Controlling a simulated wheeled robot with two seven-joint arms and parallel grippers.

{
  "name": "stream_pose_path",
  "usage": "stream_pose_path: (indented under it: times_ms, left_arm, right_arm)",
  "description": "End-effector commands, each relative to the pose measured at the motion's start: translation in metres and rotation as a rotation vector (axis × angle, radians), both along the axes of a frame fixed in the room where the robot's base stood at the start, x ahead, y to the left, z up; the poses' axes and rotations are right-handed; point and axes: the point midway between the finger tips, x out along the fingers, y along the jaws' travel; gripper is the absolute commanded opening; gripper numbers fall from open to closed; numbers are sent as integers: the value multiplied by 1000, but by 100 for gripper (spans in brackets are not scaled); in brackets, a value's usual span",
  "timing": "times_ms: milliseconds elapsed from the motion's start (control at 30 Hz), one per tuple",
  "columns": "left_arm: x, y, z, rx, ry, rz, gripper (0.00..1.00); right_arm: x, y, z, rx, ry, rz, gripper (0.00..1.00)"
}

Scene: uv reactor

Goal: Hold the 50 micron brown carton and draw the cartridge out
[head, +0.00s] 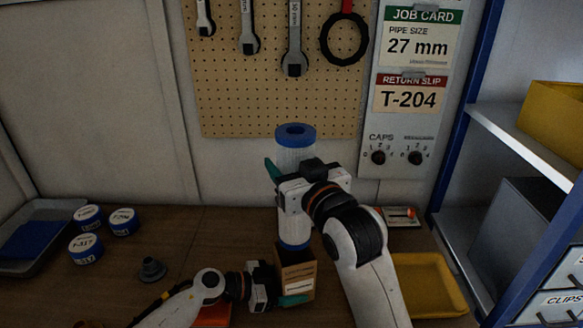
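The white cartridge (294,160) with blue end caps stands upright above the brown carton (299,277). Its lower blue cap is at the carton's open top; I cannot tell whether it is clear of the rim. My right gripper (292,187) is closed around the cartridge's middle and hides part of it. My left gripper (279,288) is closed around the lower part of the carton, low over the bench, with a green fingertip showing at its front. The carton has a pale label; its micron size is too small to read.
Several blue-and-white lettered caps (86,248) and a dark grey fitting (151,270) lie on the bench (185,235) at left, beside a grey tray (40,213). A yellow tray (428,285) is at right. A pegboard (285,85) with wrenches stands behind; blue-framed shelving (462,110) bounds the right.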

Motion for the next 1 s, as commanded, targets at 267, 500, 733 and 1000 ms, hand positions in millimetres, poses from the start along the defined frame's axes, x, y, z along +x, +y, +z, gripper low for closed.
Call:
stream_pose_path:
  times_ms: [267, 500, 733, 1000]
  left_arm:
    - [0, 0, 0, 1, 0, 0, 95]
    - [-1, 5, 1, 1, -1, 1, 95]
    - [-12, 43, 12, 4, 0, 3, 95]
    - [-28, 91, 28, 3, 3, 2, 95]
  right_arm:
    - [0, 0, 0, 1, -2, 0, 16]
    - [0, 0, 0, 1, -2, 0, 16]
    - [0, 0, 0, 1, -2, 0, 16]
    - [0, 0, 0, 1, -2, 0, 16]
